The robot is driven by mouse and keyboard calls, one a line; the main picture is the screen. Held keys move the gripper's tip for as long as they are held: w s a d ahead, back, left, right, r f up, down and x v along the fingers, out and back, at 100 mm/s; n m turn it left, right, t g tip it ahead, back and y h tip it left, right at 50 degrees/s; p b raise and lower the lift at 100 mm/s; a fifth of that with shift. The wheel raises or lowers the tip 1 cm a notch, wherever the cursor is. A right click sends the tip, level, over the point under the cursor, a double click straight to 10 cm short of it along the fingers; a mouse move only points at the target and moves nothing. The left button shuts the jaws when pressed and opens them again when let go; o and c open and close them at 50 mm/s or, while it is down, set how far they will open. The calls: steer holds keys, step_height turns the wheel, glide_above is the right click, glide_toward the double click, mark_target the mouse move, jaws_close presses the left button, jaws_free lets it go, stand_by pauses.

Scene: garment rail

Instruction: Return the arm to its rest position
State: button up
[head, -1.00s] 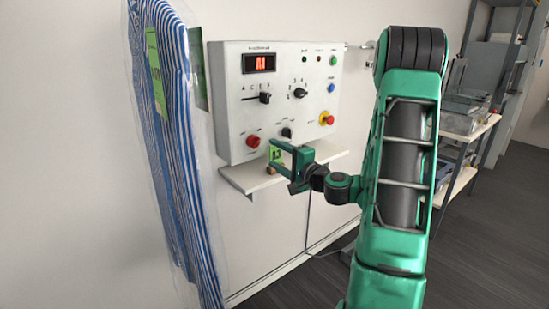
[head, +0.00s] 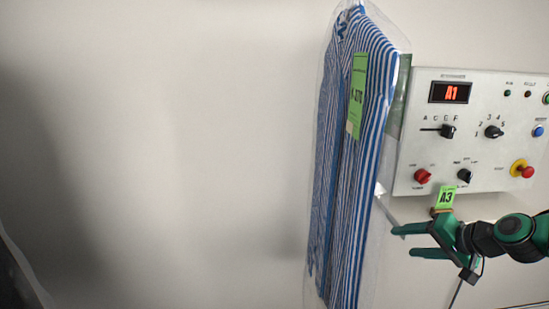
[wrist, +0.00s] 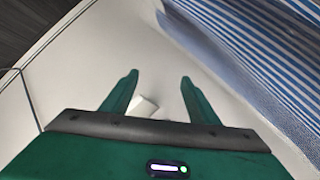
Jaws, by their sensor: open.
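My gripper (head: 402,241) is green and open, at the lower right of the head view, just below the control panel. Its fingers point left toward the lower part of the bagged shirt, and nothing shows between them. In the wrist view the two fingers (wrist: 158,90) stand apart, with a small white piece visible behind them. Most of my arm is cut off at the right edge of the head view.
A blue-striped shirt (head: 378,130) in clear plastic with a green tag hangs left of the panel. The control panel (head: 420,100) shows A1. A green A3 card (head: 446,196) stands below it. The wall at left is clear.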

steer(key=s+d+g+h, duration=0.1)
steer(key=s+g, duration=0.2)
steer(key=s, duration=0.6)
steer(key=s+d+r+g+h, duration=0.1)
steer(key=s+d+g, duration=0.1)
steer(key=s, duration=0.8)
steer(key=s+d+r+g+h, duration=0.1)
steer(key=s+g, duration=0.3)
steer(key=s, duration=0.5)
steer(key=shift+s+d+n+g+h, duration=0.3)
steer(key=shift+s+d+n+h, duration=0.1)
steer(key=shift+h, duration=0.2)
steer(key=shift+w+f, duration=0.25)
steer(key=shift+w, duration=0.4)
steer(key=shift+c, duration=0.5)
